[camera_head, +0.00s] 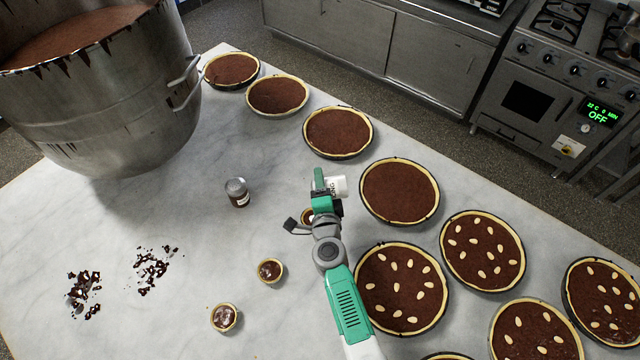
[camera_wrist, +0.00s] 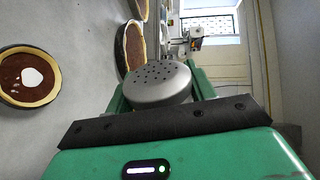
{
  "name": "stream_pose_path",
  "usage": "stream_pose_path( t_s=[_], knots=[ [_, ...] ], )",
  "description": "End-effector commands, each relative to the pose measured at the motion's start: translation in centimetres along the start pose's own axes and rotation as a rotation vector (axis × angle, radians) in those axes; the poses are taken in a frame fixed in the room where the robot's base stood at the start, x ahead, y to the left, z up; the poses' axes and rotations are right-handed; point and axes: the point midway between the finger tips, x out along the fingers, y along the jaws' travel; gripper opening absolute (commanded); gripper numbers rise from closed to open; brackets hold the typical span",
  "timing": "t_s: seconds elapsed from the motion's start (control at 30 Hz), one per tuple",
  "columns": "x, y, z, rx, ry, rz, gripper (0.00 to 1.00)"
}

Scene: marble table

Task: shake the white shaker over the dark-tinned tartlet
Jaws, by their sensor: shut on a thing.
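My gripper (camera_head: 322,190) is shut on the white shaker (camera_head: 339,187), holding it above the table. In the wrist view the shaker's grey perforated lid (camera_wrist: 160,83) shows between the green fingers; the shaker looks tilted on its side. A small tartlet (camera_head: 307,215) sits below and left of my gripper, partly hidden by it. A tartlet with a dark outer edge (camera_wrist: 30,76) shows at the left of the wrist view, with a white patch on its filling; I cannot tell whether that is powder or glare. Two more small tartlets stand nearer, one (camera_head: 270,270) and another (camera_head: 224,317).
A second shaker with dark contents (camera_head: 237,192) stands left of my gripper. Several large chocolate tarts (camera_head: 400,190) line the right side. A big metal pot (camera_head: 100,90) is at the back left. Dark crumbs (camera_head: 85,290) lie front left. The marble table (camera_head: 190,230) is otherwise clear.

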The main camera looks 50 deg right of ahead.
Motion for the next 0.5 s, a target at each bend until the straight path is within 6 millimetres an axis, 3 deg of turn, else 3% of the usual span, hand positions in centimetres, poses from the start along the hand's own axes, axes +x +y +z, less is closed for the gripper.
stream_pose_path(
  t_s=[0.1,0.3,0.43,0.5],
  knots=[
    [-0.2,-0.4,0.0,-0.020,0.000,0.005,0.28],
    [-0.3,-1.2,0.1,-0.284,0.030,0.005,0.28],
    [-0.2,-0.6,0.5,-0.531,0.058,0.005,0.28],
    [-0.1,0.6,0.6,-0.552,0.062,0.004,0.28]
  ],
)
